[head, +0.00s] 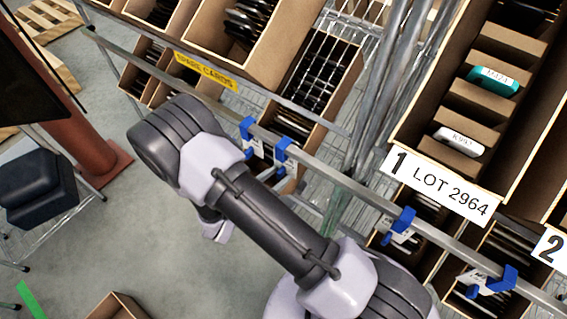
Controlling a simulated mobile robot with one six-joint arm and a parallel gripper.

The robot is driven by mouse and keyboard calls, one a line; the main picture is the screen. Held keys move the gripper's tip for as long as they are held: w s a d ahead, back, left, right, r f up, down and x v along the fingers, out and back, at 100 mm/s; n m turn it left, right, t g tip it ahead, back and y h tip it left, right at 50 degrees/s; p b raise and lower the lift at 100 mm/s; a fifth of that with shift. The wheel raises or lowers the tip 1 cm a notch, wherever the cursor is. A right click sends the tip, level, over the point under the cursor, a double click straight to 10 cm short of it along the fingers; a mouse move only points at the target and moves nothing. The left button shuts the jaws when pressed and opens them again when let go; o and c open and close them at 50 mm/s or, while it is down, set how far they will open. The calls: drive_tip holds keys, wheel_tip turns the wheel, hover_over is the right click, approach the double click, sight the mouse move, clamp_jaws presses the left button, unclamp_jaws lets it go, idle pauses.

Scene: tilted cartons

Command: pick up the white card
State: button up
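The white card (459,142) sits in a slot of the tilted cardboard carton (409,139) marked "1 LOT 2964", at the upper right of the head view. Its upper edge shows, with a small dark-lettered label; its lower part is hidden in the slot. A teal card (493,81) with a white label sits in a slot farther back in the same carton. Cardboard dividers separate them. My arm crosses the middle and lower part of the view, left of the carton.
A metal rail (340,181) with blue clips (404,219) runs below the cartons. Other cartons with dark cards stand around, one signed "SPARE CARDS" (206,71). A red-brown post (72,130) and dark stool (38,187) are at left. Grey floor (130,250) is mostly open at lower left.

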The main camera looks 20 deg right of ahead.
drive_tip(key=shift+c, duration=0.5)
clamp_jaws()
idle(0.8)
